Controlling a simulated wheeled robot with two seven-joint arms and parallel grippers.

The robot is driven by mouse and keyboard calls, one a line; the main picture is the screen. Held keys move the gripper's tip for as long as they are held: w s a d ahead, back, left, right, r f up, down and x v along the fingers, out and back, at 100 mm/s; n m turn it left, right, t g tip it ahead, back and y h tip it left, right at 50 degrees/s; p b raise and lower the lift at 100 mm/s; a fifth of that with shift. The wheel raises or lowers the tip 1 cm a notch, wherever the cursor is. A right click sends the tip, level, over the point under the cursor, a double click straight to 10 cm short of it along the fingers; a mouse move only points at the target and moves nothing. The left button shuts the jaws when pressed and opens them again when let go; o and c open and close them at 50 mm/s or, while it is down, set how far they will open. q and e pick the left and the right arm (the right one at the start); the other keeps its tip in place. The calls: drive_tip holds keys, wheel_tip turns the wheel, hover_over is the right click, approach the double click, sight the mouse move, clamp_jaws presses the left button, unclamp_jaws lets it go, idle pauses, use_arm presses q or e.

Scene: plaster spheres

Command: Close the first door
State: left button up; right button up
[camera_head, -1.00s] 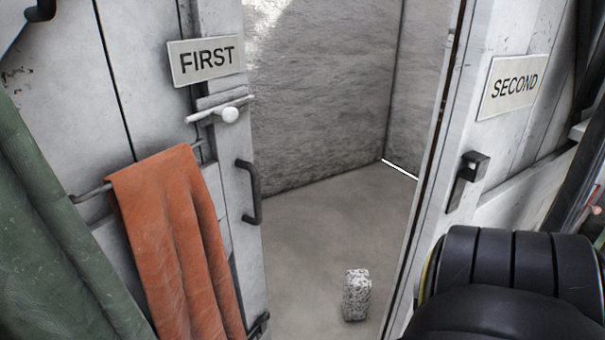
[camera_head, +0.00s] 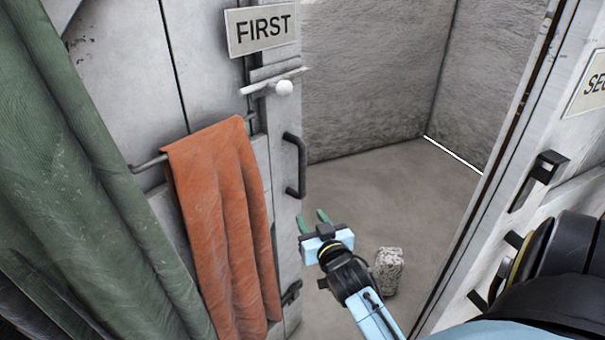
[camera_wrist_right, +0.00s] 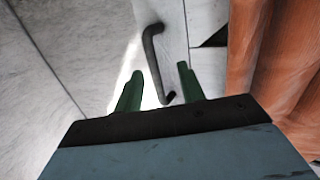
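The first door (camera_head: 190,80) is a pale grey panel with a FIRST sign (camera_head: 260,29), standing open at the left of the doorway. Its dark bar handle (camera_head: 301,165) is near the door's free edge, with a white-knobbed latch (camera_head: 283,88) above. My right gripper (camera_head: 313,217) is in front of the doorway, just below the handle in the picture. Its green fingers are apart and empty. In the right wrist view the handle (camera_wrist_right: 150,45) shows beyond the open fingers (camera_wrist_right: 158,86), its lower end between them; contact is not visible. My left gripper is not in view.
An orange cloth (camera_head: 222,215) hangs from a rail on the door. A green curtain (camera_head: 70,160) hangs at the left. A speckled block (camera_head: 387,270) stands on the floor inside the doorway. A second dark handle (camera_head: 540,175) is on the right panel.

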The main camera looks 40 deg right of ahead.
drive_tip(key=h, duration=0.1)
approach(303, 172)
drive_tip(key=s+f, duration=0.1)
drive_tip(key=s, duration=0.1)
drive_tip(key=t, duration=0.1)
drive_tip(key=shift+m, duration=0.3)
drive_tip(key=x, duration=1.2)
drive_tip(key=shift+w, duration=0.45)
drive_tip(key=shift+c, duration=0.5)
clamp_jaws()
